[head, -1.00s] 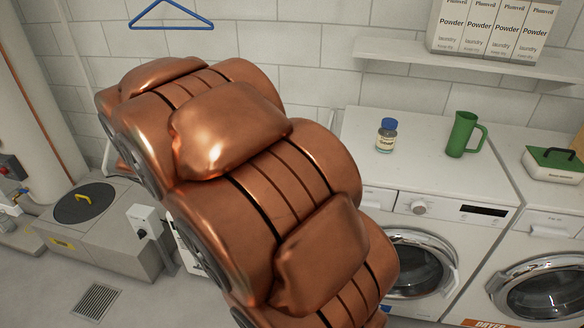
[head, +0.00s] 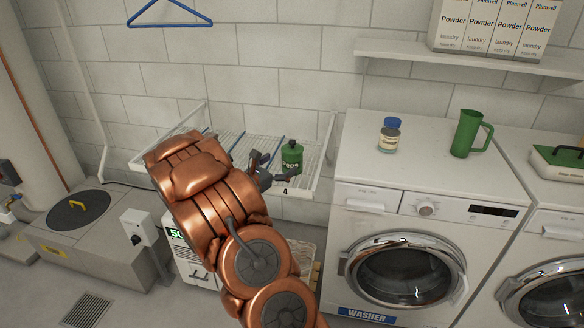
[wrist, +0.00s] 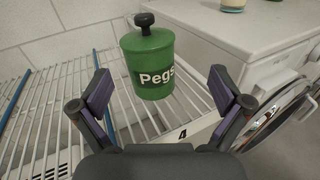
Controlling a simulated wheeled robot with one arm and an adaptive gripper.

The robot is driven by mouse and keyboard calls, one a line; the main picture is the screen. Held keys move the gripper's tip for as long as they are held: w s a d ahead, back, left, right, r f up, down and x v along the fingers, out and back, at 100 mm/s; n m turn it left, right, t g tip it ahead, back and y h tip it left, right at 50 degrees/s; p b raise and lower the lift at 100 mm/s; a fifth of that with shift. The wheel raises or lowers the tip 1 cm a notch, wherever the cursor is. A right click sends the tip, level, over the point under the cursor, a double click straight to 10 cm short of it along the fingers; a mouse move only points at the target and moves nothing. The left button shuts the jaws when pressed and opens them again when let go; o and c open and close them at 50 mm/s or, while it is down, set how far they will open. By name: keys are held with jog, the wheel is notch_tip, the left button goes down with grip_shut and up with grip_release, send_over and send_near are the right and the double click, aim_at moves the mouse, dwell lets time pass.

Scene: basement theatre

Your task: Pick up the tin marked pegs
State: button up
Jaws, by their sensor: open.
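The green tin marked "Pegs" (wrist: 152,62) has a black knob on its lid and stands upright on a white wire rack. It also shows in the head view (head: 291,160), near the rack's right end. My gripper (head: 264,166) is just left of the tin in the head view, and the two look close. In the wrist view my gripper (wrist: 162,95) has its fingers spread wide with nothing between the pads. The tin is ahead of the fingers, between their lines and slightly left of centre. I see no finger touching it.
The wire rack (wrist: 118,128) has a front rail with a "4" label. The washer (head: 353,160) stands right of it, with a blue-capped jar (head: 390,136) and green jug (head: 467,134) on top. A shelf (head: 430,56) of powder boxes and a blue hanger (head: 170,24) are above.

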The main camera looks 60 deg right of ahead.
aim_at(293, 157)
jog(key=shift+w+d+f+n+t, duration=0.2)
jog(key=shift+w+f+n+t, duration=0.1)
jog(key=shift+f, duration=0.15)
jog(key=shift+w+d+f+n+t, duration=0.2)
jog(key=shift+w+f+n, duration=0.1)
jog(key=shift+f, duration=0.1)
jog(key=shift+s+d+f+p, duration=0.1)
jog(key=shift+d+p, duration=0.15)
jog(key=shift+d, duration=1.05)
jog(key=shift+d+f+p, duration=0.15)
jog(key=shift+d+p, duration=0.05)
jog(key=shift+d, duration=1.05)
jog(key=shift+s+d+f+p, duration=0.1)
jog(key=shift+d+p, duration=0.15)
jog(key=shift+d, duration=1.05)
jog(key=c, duration=1.2)
jog(key=shift+c, duration=0.2)
jog(key=shift+r, duration=0.15)
